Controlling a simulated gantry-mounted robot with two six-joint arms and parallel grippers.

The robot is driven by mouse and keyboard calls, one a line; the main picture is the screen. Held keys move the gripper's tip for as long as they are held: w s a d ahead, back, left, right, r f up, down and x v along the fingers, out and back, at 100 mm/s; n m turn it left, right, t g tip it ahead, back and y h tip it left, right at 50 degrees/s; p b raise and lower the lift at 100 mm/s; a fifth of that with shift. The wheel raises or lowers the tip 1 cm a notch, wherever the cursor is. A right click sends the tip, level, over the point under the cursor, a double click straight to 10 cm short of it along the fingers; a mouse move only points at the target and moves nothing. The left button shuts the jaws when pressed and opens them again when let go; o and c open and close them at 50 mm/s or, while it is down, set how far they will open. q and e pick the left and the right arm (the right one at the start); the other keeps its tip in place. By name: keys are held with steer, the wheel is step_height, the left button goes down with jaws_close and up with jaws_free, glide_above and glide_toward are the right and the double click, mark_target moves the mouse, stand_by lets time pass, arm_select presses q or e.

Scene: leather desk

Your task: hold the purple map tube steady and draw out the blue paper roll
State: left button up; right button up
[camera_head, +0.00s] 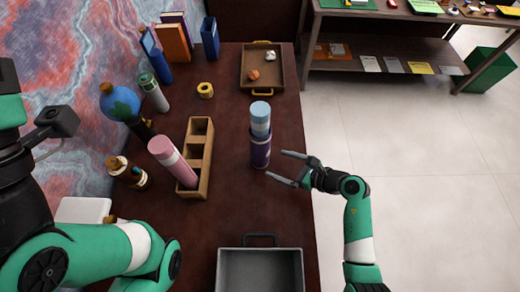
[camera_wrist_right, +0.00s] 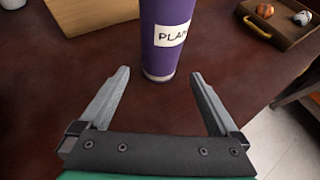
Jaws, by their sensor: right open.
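The purple map tube (camera_head: 260,153) stands upright on the desk, and the light blue paper roll (camera_head: 260,118) sticks up out of its top. In the right wrist view the tube (camera_wrist_right: 162,50) shows a white label with dark letters; its top and the roll are out of frame. My right gripper (camera_head: 277,168) is open at the tube's right, low to the desk. In the wrist view its two fingers (camera_wrist_right: 158,80) point toward the tube, which stands just beyond them, not gripped. My left arm (camera_head: 95,255) comes in at the lower left; its gripper does not show clearly.
A wooden compartment box (camera_head: 207,165) with a pink tube (camera_head: 170,158) stands left of the map tube. A grey tray (camera_head: 260,270) lies in front and a brown tray (camera_head: 263,80) behind. A globe (camera_head: 119,102), bottles and books line the left side. The desk's right edge is close.

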mark_target(267, 161)
steer(key=b+x, duration=0.5)
steer(key=x, duration=0.2)
steer(key=shift+d+f, duration=0.1)
steer(key=shift+f, duration=0.05)
steer(key=shift+w+a+b, duration=0.25)
steer(key=shift+a+b, duration=0.15)
steer(key=shift+b, duration=0.1)
arm_select(q)
step_height(267, 161, down, 7)
steer(key=shift+o, duration=0.3)
arm_select(e)
steer(key=c, duration=0.8)
arm_select(q)
steer(key=o, duration=0.6)
arm_select(e)
steer(key=shift+c, duration=0.2)
arm_select(q)
steer(key=shift+y, duration=0.3)
